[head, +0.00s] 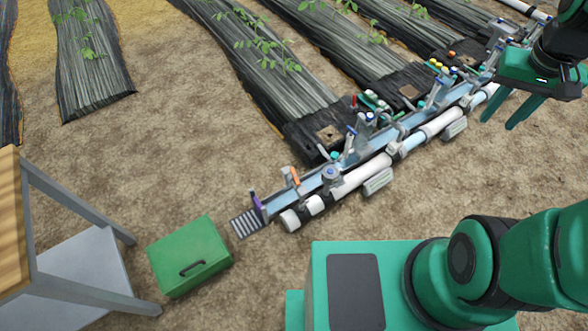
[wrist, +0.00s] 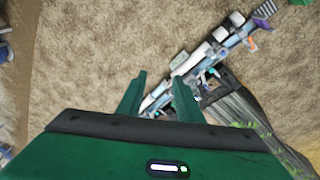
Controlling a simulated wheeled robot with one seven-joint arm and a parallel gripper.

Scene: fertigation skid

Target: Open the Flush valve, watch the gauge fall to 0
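The skid (head: 372,168) is a long run of white and light-blue pipe on a blue rail, crossing the head view from lower middle to upper right. It carries a purple lever (head: 256,200), an orange lever (head: 295,177), a red-topped part (head: 354,101) and several small fittings. No label is readable, so I cannot tell which is the Flush valve. A round grey fitting (head: 330,174) sits on the pipe; I cannot tell whether it is the gauge.
A green box (head: 190,256) lies on the soil left of the skid. A wooden-topped table (head: 12,220) with a grey lower shelf stands at the left edge. Black-covered plant rows (head: 270,60) lie behind the skid. Bare soil (head: 170,130) is open at the left middle.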

